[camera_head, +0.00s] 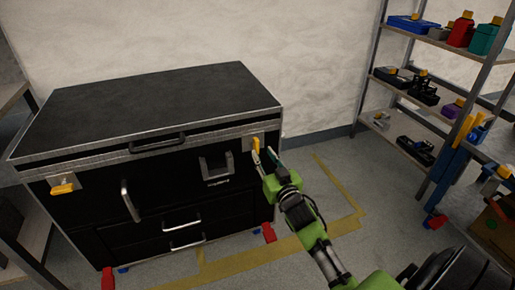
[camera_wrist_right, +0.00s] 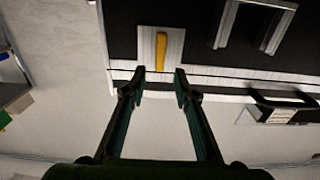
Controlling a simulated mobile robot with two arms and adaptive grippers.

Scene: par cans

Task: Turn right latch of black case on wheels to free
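The black case on wheels (camera_head: 160,90) stands against the wall with its lid down. Its right latch (camera_head: 256,145) has a yellow lever on a pale metal plate; the lever stands close to upright. In the right wrist view the yellow lever (camera_wrist_right: 161,44) lies just beyond and between the fingertips. My right gripper (camera_head: 265,154) is at the latch, its fingers apart; the right wrist view also shows its fingers (camera_wrist_right: 160,74) spread with nothing between them. Whether a finger touches the plate I cannot tell. The left latch (camera_head: 63,189) has its yellow lever lying sideways. My left gripper is out of view.
The case front has a recessed handle (camera_head: 216,167), a lid handle (camera_head: 157,143) and drawer handles (camera_head: 182,223). Red wheel parts (camera_head: 268,232) sit at its foot. Shelves with tools (camera_head: 410,95) stand at right. Floor (camera_head: 310,185) right of the case is clear.

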